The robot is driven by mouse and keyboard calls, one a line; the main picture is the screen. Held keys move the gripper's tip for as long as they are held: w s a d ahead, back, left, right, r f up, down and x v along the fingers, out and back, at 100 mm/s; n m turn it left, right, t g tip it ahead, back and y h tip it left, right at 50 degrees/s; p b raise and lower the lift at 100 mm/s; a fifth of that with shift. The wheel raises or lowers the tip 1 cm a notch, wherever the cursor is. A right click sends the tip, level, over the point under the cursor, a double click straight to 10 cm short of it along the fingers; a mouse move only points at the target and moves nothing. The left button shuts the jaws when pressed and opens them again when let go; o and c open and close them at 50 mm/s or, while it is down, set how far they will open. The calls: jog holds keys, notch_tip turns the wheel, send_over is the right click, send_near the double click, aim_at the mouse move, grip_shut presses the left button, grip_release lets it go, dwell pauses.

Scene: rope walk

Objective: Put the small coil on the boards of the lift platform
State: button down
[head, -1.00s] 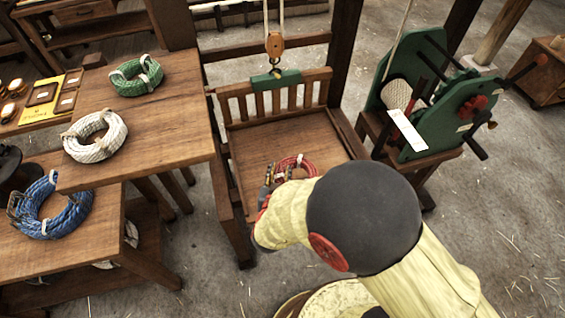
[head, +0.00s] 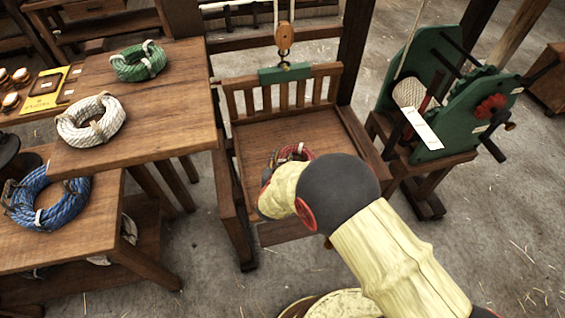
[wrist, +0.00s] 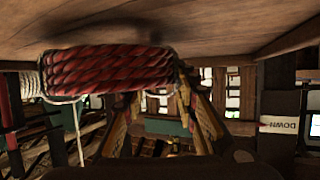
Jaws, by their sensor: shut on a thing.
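The small coil is a red rope coil (head: 296,152) with pale ties, low over the boards of the lift platform (head: 315,128). In the wrist view, which is upside down, the red coil (wrist: 105,72) lies close against the boards (wrist: 220,25), with a shadow beside it. I cannot tell whether it touches them. My gripper (wrist: 160,97) is shut on the coil at its near side, its two fingers reaching to the rope. In the head view my arm hides most of the gripper and part of the coil.
The platform has a slatted back rail with a green block (head: 286,73) and hoist hook above. A table at left holds a green coil (head: 139,62) and a white coil (head: 91,122); a blue coil (head: 48,199) lies lower. A green winch (head: 440,100) stands right.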

jog(key=shift+f, duration=0.75)
jog(key=shift+r, duration=0.1)
jog(key=c, duration=1.4)
grip_release()
jog(key=shift+f, duration=0.2)
